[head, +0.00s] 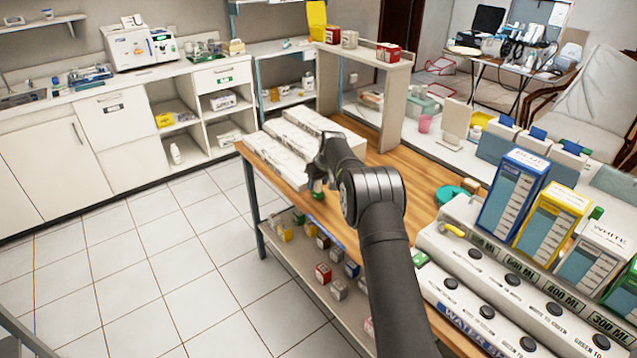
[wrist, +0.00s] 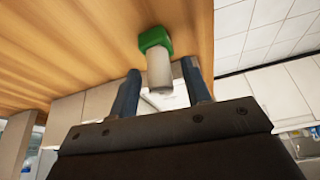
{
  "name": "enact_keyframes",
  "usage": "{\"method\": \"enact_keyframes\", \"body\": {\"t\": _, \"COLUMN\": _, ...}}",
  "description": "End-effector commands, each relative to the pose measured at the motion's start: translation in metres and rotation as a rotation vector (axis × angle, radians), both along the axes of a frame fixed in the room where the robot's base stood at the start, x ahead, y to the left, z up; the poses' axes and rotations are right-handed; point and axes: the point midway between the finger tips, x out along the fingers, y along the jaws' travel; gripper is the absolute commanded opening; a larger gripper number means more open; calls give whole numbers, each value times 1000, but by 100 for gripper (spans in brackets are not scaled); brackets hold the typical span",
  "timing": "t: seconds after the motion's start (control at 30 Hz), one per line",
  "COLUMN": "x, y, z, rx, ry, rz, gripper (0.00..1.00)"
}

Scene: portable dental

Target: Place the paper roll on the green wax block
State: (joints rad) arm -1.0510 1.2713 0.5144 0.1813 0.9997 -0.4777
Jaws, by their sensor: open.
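The green wax block (wrist: 155,39) sits on the wooden table top near its edge. The wrist view shows the scene upside down. The white paper roll (wrist: 159,70) stands on end on the block, its base against the block's face. My gripper (wrist: 160,80) is open, with one finger on each side of the roll's free end and a gap visible beside each. In the head view my gripper (head: 318,178) is at the table's left edge, and a green bit of the wax block (head: 317,188) shows below it. The roll is mostly hidden there.
White boxes (head: 275,160) lie on the table just behind my gripper. A small wooden shelf (head: 370,60) stands at the far end. A teal ring (head: 452,195) and a long white dispenser unit (head: 500,270) are to the right. Bare wood lies between.

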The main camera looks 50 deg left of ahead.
Motion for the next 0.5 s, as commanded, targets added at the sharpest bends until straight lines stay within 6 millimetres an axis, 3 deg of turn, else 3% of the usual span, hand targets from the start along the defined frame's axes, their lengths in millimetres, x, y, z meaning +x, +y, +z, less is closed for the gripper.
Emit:
{"method": "enact_keyframes", "body": {"t": 0.23, "x": -1, "y": -10, "z": 27, "rx": 2, "ry": -1, "rz": 0, "gripper": 44}}
{"method": "enact_keyframes", "body": {"t": 0.5, "x": -3, "y": -30, "z": 77, "rx": 3, "ry": -2, "rz": -2, "gripper": 44}}
